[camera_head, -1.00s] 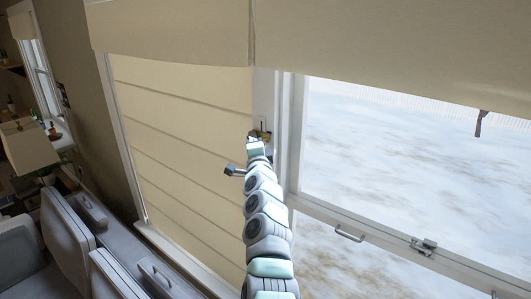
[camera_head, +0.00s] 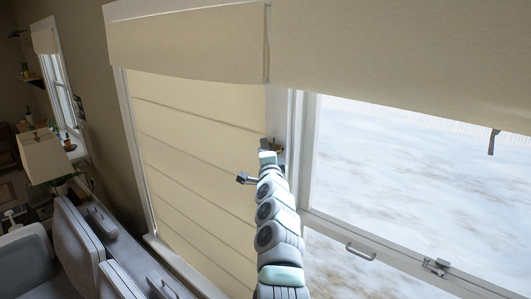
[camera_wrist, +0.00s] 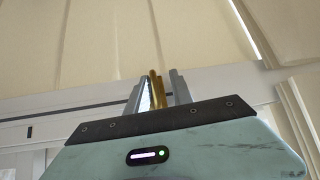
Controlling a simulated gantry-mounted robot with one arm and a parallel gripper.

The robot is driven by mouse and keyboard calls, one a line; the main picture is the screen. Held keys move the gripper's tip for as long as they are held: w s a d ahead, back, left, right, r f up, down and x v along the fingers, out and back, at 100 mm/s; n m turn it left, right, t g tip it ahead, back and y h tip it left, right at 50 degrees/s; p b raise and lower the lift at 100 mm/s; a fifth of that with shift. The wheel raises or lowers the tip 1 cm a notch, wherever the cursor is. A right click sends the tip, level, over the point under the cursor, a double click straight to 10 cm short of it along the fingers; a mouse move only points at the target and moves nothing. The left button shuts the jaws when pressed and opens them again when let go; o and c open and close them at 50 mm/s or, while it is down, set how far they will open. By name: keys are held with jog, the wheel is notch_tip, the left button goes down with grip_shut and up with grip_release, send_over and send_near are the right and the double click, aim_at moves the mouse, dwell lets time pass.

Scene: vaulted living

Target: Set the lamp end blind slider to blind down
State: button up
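The lamp end blind (camera_head: 190,135) hangs left of the window post in the head view, lowered over its window as far as I see. My gripper (camera_wrist: 157,90) is at the post, its tip small in the head view (camera_head: 268,157). In the wrist view a narrow upright brass piece, probably the blind slider (camera_wrist: 156,88), stands between my two fingers. The fingers look a little apart from it on both sides, so I see no clear grip. The slider's lower part and its track are hidden by my gripper.
A table lamp (camera_head: 44,157) stands at the far left beside chairs (camera_head: 75,240). A second blind (camera_head: 400,60) hangs partly down over the right window (camera_head: 410,180). A window handle (camera_head: 361,251) and a latch (camera_head: 437,266) sit on that window's lower rail.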

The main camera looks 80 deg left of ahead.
jog(key=shift+o, duration=0.2)
jog(key=shift+f, duration=0.1)
jog(key=shift+w+d+f, duration=0.1)
jog(key=shift+w+d, duration=0.1)
jog(key=shift+d, duration=0.2)
jog(key=s+d+f, duration=0.1)
jog(key=s+d, duration=0.1)
jog(key=d, duration=0.7)
jog(key=shift+d+p, duration=0.35)
dwell(0.3)
